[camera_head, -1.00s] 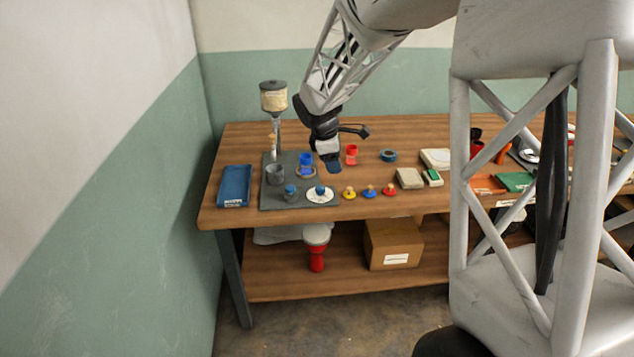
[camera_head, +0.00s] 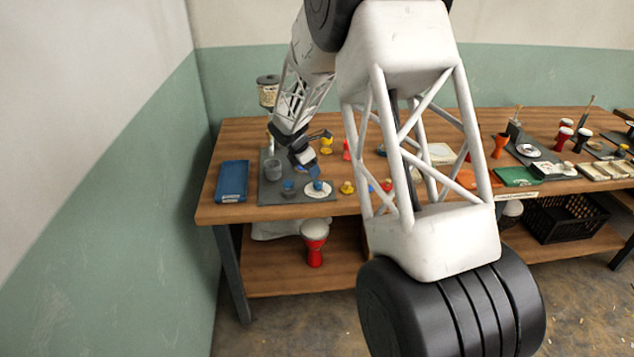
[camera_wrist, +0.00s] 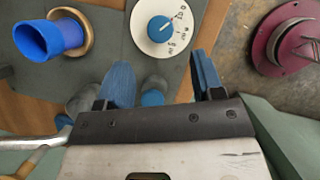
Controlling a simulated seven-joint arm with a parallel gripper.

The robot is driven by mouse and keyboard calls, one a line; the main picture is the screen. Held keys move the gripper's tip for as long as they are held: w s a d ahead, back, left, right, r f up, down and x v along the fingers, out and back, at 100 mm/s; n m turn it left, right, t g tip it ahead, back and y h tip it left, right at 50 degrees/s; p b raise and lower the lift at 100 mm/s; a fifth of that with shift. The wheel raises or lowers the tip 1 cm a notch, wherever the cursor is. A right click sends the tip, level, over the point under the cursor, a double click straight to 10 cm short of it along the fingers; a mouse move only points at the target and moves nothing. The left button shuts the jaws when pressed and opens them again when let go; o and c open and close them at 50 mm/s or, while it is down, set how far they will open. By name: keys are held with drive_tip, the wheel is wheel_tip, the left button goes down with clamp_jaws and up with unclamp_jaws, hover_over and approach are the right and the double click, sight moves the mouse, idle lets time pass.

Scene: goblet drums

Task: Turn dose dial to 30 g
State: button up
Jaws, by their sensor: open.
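The dose dial is a white disc (camera_head: 325,193) with a blue knob on a dark mat. In the wrist view the disc (camera_wrist: 143,38) carries dark markings, too small to read surely, and the blue knob (camera_wrist: 160,29) has a pale pointer line slanting up-right. My gripper (camera_wrist: 160,68) is open, its two blue fingers apart and empty. In the wrist view the dial lies beyond the fingertips, roughly between their lines. In the head view my gripper (camera_head: 315,178) is close above the dial; whether it touches cannot be told.
Yellow knob (camera_head: 347,187) and red knob (camera_head: 387,185) sit right. A hopper (camera_head: 268,92) rises behind.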

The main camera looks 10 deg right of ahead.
sight(318, 182)
drive_tip(key=shift+f, duration=0.1)
idle(0.3)
drive_tip(key=shift+x, duration=3.8)
drive_tip(key=shift+c, duration=0.3)
drive_tip(key=c, duration=0.8)
